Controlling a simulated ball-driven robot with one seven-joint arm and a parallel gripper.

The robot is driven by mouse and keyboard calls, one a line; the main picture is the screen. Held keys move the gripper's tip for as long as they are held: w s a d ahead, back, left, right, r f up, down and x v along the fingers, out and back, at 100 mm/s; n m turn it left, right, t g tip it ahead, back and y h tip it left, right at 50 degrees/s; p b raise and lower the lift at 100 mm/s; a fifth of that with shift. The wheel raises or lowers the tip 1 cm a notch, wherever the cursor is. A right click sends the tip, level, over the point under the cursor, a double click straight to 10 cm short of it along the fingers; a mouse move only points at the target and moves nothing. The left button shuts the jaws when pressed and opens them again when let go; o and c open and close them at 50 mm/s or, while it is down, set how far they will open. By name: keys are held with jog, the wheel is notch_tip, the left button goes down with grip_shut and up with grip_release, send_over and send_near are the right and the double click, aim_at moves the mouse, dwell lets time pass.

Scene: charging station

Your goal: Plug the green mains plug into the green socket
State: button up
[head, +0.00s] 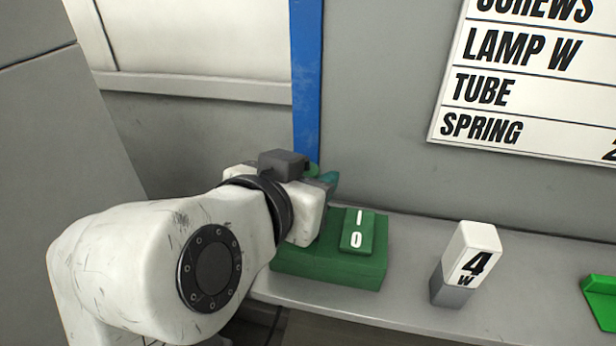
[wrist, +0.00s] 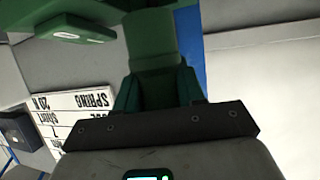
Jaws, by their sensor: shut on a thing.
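The green socket (head: 325,268) is a block on the grey ledge, with a raised green switch (head: 357,232) marked I and 0 on its right part. My gripper (head: 325,180) is just above and behind the block's left part, and my wrist hides that part in the head view. In the wrist view my gripper (wrist: 157,88) is shut on the green mains plug (wrist: 150,42), which lies between its dark green fingers. The plug reaches toward the green socket (wrist: 105,12) at the top. I cannot tell whether its pins are in the socket.
A white and grey block marked 4 W (head: 470,255) stands on the ledge to the right. Another green object (head: 602,298) is at the right edge. A blue post (head: 305,80) and a lettered board (head: 525,90) are behind. The ledge between the socket and the marked block is clear.

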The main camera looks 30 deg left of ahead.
jog(key=shift+f+b, duration=1.25)
jog(key=shift+f, duration=0.25)
jog(key=o, duration=1.1)
jog(key=shift+o, duration=0.2)
jog(key=shift+s, duration=0.15)
jog(key=b+v, duration=0.2)
jog(key=v, duration=0.8)
jog(key=shift+s+r, duration=0.15)
jog(key=shift+s, duration=0.1)
